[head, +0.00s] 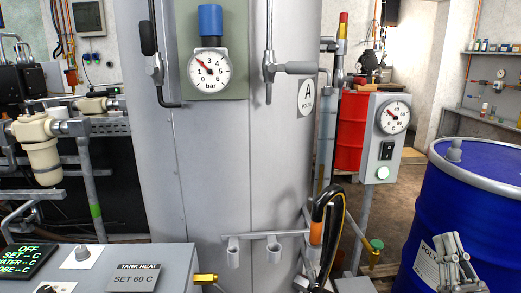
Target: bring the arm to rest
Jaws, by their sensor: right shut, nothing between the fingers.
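My right gripper (449,243) shows at the bottom right, grey, with its fingers pointing up. It is shut with nothing between the fingers. It appears in front of the blue drum (480,195) and covers part of the drum's white label; I cannot tell how much space lies between them. My left gripper is out of view.
A grey tank marked A (215,150) with a bar gauge (209,69) fills the middle. A black hose (327,205) stands at its lower right. A control box (384,140) stands before a red drum (351,130). A tank heat panel (120,270) is at lower left.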

